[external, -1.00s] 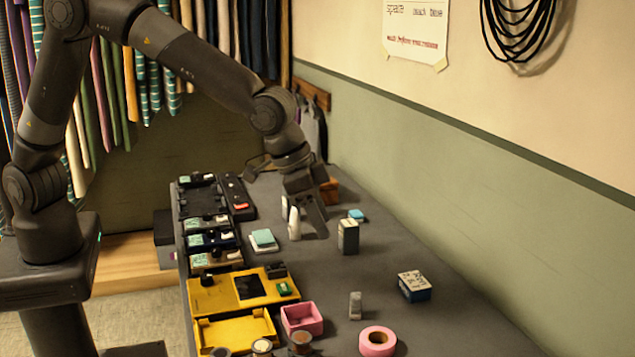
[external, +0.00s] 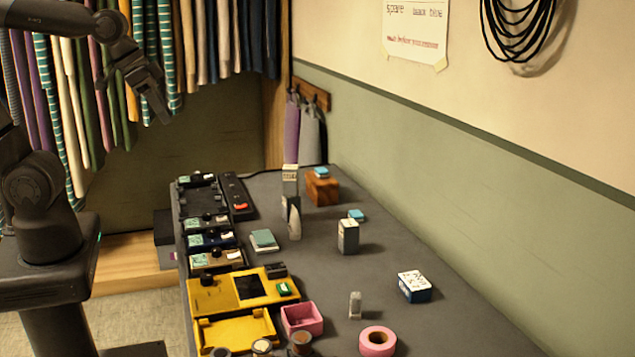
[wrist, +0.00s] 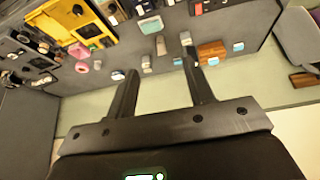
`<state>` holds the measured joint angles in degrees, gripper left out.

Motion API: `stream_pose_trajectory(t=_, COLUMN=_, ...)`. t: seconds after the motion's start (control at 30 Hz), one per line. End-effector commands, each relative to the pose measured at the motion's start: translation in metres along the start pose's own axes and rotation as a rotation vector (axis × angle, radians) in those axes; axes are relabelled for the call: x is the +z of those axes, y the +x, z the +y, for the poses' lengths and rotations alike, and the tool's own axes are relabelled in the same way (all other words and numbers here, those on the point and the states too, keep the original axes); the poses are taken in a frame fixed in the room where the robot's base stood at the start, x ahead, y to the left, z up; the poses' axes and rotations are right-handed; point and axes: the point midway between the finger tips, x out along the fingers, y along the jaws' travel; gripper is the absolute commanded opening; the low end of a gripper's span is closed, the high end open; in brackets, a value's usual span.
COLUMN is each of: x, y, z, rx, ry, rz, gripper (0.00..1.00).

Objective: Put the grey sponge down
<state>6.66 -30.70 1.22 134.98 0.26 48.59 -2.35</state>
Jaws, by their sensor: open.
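My gripper (external: 158,112) is raised at the upper left in the external view, in front of the hanging cloths and away from the table. In the wrist view, its two fingers (wrist: 160,65) are apart with nothing between them. A pale grey upright block (external: 290,180) stands toward the far end of the table, behind a whitish rounded piece (external: 292,218). It may be the grey sponge, but I cannot tell for sure. Whether the two touch is unclear.
Yellow trays (external: 235,330), a pink box (external: 302,318) and a pink ring (external: 377,341) are at the near end. A teal-topped block (external: 263,239), a dark box (external: 348,237) and a wooden block (external: 322,189) stand farther back. The table's right side is mostly clear.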

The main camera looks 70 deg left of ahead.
Motion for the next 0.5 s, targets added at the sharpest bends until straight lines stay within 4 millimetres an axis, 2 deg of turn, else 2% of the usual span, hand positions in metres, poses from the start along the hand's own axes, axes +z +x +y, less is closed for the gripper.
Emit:
stream_pose_trajectory(t=0.03, x=0.015, y=-0.006, z=-0.007, rx=-0.011, ry=-0.012, rz=0.008, gripper=0.48)
stream_pose_trajectory(t=0.1, x=0.034, y=-0.011, z=-0.013, rx=-0.024, ry=-0.023, rz=0.014, gripper=0.48)
stream_pose_trajectory(t=0.2, x=0.054, y=-0.015, z=-0.02, rx=-0.039, ry=-0.035, rz=0.018, gripper=0.48)
stream_pose_trajectory(t=0.33, x=0.068, y=-0.017, z=-0.024, rx=-0.049, ry=-0.043, rz=0.02, gripper=0.48)
stream_pose_trajectory(t=0.5, x=0.072, y=-0.017, z=-0.024, rx=-0.052, ry=-0.044, rz=0.019, gripper=0.48)
